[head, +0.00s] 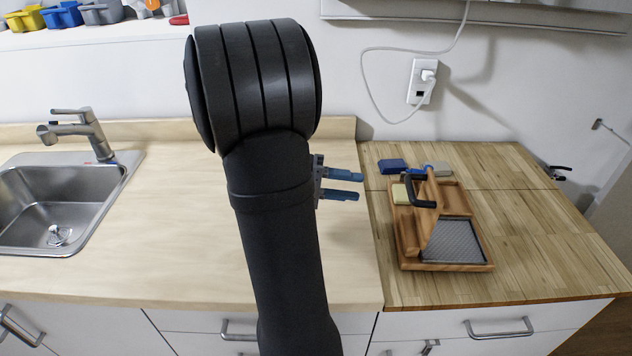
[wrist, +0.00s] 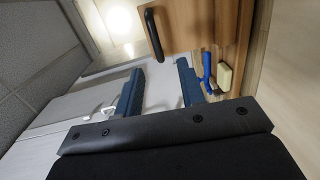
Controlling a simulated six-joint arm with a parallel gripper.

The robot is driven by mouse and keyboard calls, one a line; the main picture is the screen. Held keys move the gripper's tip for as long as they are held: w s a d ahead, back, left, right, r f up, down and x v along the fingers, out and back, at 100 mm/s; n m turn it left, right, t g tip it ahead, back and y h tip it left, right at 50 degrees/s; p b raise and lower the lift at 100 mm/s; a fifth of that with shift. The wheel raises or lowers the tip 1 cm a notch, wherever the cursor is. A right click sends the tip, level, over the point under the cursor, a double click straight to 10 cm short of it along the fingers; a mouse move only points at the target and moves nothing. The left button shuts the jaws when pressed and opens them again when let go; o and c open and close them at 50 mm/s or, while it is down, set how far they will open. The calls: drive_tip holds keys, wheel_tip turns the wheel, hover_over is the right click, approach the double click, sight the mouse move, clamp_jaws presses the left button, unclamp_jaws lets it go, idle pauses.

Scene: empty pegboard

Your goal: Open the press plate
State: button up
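A wooden press (head: 483,268) stands on the butcher-block counter at the right in the head view. It has a grey textured plate (head: 455,242) at its front right. A black handle (head: 416,203) sits on the wooden press plate (head: 432,200), whose exact angle I cannot tell. In the wrist view the black handle (wrist: 153,33) shows on a wooden panel (wrist: 195,25), beyond the fingertips. My gripper (head: 360,186) is left of the press and apart from it. Its two blue fingers are spread with nothing between them, also in the wrist view (wrist: 160,66).
A white cord (head: 375,95) hangs from an outlet (head: 421,82). A sink (head: 50,205) is far left. The counter right of the press is clear.

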drive_tip(key=a, duration=0.6)
drive_tip(key=shift+w+a+r, duration=0.25)
drive_tip(key=shift+a+r, duration=0.05)
drive_tip(key=shift+a, duration=0.1)
drive_tip(key=shift+d, duration=0.1)
drive_tip(key=s+d+f, duration=0.1)
drive_tip(key=d, duration=1.6)
drive_tip(key=shift+f, duration=0.25)
drive_tip(key=shift+s, duration=0.1)
